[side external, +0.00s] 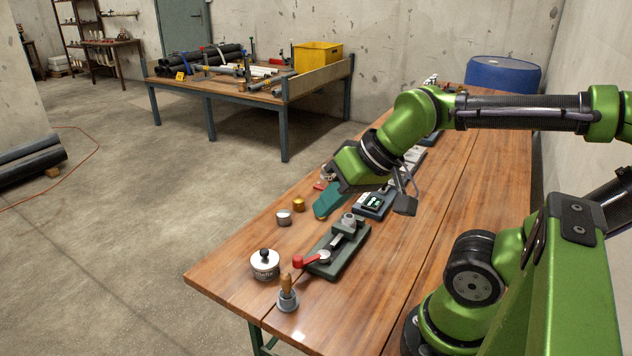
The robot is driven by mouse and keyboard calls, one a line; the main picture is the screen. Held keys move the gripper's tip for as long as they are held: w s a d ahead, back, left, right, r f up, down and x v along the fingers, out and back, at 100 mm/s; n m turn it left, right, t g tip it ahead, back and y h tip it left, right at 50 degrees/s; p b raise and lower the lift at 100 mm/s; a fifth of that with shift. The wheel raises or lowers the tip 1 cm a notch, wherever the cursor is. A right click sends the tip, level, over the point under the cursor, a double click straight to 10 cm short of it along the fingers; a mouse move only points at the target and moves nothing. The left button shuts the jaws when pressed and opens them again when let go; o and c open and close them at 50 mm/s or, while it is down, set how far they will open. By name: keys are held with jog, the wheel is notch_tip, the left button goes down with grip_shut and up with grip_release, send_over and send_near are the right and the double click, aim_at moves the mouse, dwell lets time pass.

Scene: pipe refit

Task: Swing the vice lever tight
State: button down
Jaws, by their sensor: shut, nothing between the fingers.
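The vice (345,254) is a dark green plate with grey metal jaw parts, lying on the wooden bench near its front end. Its red-handled lever (304,261) sits at the plate's near end, and the handle points left from a round metal pivot. My gripper (349,182) is above the bench, beyond the vice and clear of the lever. It is shut and holds nothing. Its fingertips are hard to make out against the teal piece below it.
A lidded tin (265,265) and a small pot with a wooden handle (287,296) stand close to the lever. A silver cap (284,218) and a brass cap (299,204) stand left of the vice. The teal piece (328,204) is beyond.

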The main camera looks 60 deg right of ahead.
jog(key=m+g, duration=0.1)
jog(key=g, duration=0.4)
send_over(312, 257)
jog(key=w+a, duration=0.1)
jog(key=a, duration=0.2)
notch_tip(312, 257, down, 4)
jog(key=shift+w+d+f+m+g, duration=1.1)
jog(key=shift+w+d+f+g, duration=1.8)
jog(key=shift+w, duration=1.75)
jog(key=x, duration=0.8)
jog(key=shift+s+a+f, duration=0.1)
jog(key=shift+a+f, duration=0.1)
jog(key=shift+f, duration=0.1)
jog(key=shift+s+a+f+y, duration=0.1)
jog(key=shift+s+a+y, duration=0.05)
jog(key=shift+s+a, duration=0.4)
jog(key=shift+s+a+f+y, duration=0.15)
jog(key=shift+s+a, duration=0.2)
jog(key=shift+s, duration=0.3)
jog(key=shift+s+a, duration=0.3)
jog(key=shift+s, duration=0.1)
